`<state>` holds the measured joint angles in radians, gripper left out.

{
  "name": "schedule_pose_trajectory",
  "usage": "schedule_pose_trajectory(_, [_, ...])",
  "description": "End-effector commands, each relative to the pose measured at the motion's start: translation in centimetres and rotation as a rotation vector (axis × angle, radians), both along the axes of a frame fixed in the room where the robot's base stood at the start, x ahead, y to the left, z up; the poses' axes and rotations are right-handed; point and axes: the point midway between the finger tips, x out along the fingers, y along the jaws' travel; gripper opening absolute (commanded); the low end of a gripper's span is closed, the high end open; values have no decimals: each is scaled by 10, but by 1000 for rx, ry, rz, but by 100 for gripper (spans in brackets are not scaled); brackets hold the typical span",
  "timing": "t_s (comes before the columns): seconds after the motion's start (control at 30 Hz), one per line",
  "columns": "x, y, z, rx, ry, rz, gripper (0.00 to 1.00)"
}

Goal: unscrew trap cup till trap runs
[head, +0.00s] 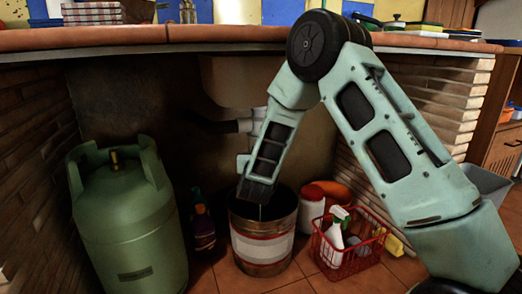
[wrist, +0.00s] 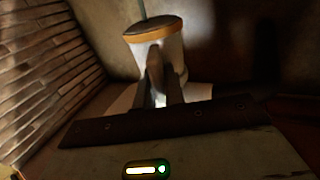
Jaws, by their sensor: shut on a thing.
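The trap cup is a pale cylinder with a tan-orange ring and dark end in the wrist view (wrist: 175,48). My gripper (wrist: 161,62) is shut on it, with both dark fingers against its side. A thin pale line rises in the picture from the cup's ringed end; it looks like a stream of water. In the head view, the grey trap pipe (head: 247,125) shows under the sink, but my arm hides the cup and my fingertips. A thin line also shows below my wrist over the metal bucket (head: 263,247), which has a pale band and stands below.
A green gas cylinder (head: 128,220) stands at the left, with dark bottles (head: 203,228) beside it. A red basket (head: 345,262) with a spray bottle (head: 335,235) stands right of the bucket. Brick walls flank the space, and the counter edge (head: 150,36) runs overhead.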

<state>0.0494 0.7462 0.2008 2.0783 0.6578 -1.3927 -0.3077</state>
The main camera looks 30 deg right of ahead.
Motion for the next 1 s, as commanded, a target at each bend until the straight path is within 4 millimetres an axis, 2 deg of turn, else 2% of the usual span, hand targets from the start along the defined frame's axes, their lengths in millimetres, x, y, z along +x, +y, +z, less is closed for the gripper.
schedule_pose_trajectory(0.53, [1, 2, -1, 1, 3, -27, 0])
schedule_pose_trajectory(0.6, [1, 2, -1, 1, 3, -27, 25])
schedule_pose_trajectory(0.63, [1, 2, -1, 2, 3, -27, 33])
schedule_pose_trajectory(1.0, [-2, 4, 0, 2, 1, -26, 33])
